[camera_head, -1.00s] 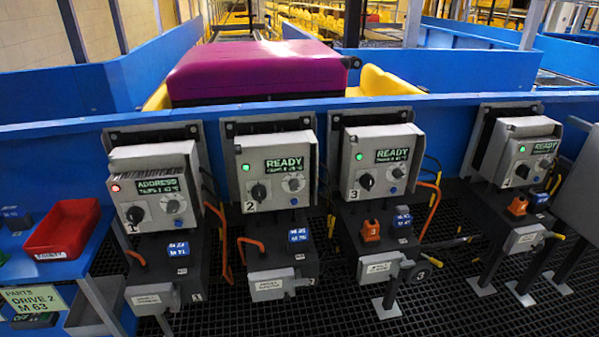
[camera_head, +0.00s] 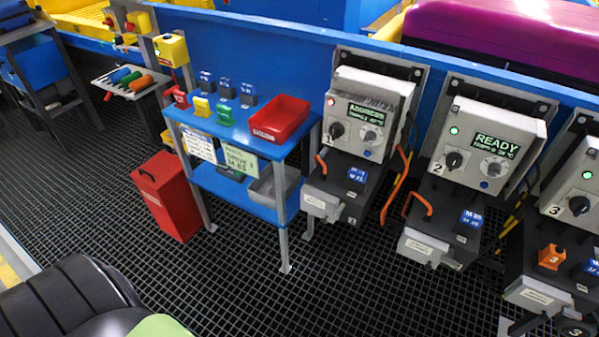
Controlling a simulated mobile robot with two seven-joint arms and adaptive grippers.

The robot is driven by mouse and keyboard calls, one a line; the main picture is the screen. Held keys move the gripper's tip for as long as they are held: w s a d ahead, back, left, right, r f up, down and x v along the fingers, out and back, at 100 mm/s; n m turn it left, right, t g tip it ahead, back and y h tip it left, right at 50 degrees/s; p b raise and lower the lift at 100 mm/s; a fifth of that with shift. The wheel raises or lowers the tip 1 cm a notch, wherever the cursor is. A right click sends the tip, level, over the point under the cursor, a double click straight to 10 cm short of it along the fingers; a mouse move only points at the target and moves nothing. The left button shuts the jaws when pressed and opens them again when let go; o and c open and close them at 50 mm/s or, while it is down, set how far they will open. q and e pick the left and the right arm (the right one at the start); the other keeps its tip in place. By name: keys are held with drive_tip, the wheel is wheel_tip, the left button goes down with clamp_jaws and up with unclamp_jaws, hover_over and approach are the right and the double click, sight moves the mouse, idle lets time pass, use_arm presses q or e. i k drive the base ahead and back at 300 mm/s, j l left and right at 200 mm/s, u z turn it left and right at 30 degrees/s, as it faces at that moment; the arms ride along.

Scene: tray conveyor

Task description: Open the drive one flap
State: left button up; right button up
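Drive one (camera_head: 365,118) is the grey control box marked 1, right of the middle in the head view. Its screen (camera_head: 369,112) reads ADDRESS, with a red lamp at the left and two knobs below. A black base under it carries a blue module (camera_head: 356,178) marked M 51. A light grey labelled cover (camera_head: 321,204) is at the base's front and looks closed. I cannot tell for certain which part is the flap. Neither of my grippers is in view, and nothing touches drive one.
Drive two (camera_head: 489,147) reads READY; part of drive three (camera_head: 573,190) shows at the right edge. A blue parts table (camera_head: 228,131) with a red tray (camera_head: 278,118) stands left of drive one. A red bin (camera_head: 168,195) is beside it. The dark grated floor in front is clear.

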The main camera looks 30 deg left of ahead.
sight(323, 205)
drive_tip(key=u, duration=0.85)
